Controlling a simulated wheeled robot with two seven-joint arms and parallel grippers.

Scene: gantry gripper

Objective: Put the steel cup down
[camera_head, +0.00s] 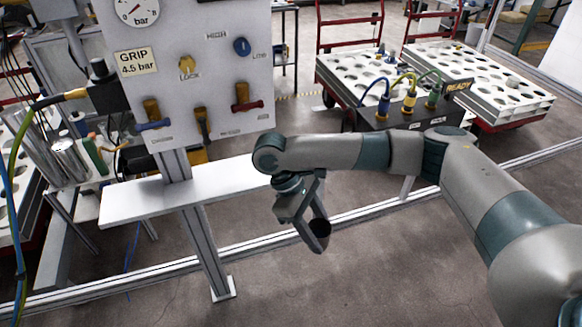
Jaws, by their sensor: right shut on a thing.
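My right gripper (303,222) hangs in the middle of the view, pointing down, just right of the white shelf's right end. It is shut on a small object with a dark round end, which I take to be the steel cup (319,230). The cup is mostly hidden by the fingers and looks tilted; it is in the air above the floor. The white shelf (130,207) runs under the panel and its visible top is bare. My left gripper is not in view.
A grey control panel (205,45) with a gauge, levers and knobs stands above the shelf on a metal post (207,250). Steel cylinders (70,160) stand at the left. White trays with holes (480,85) and a dark box with cables (415,112) are at the back right.

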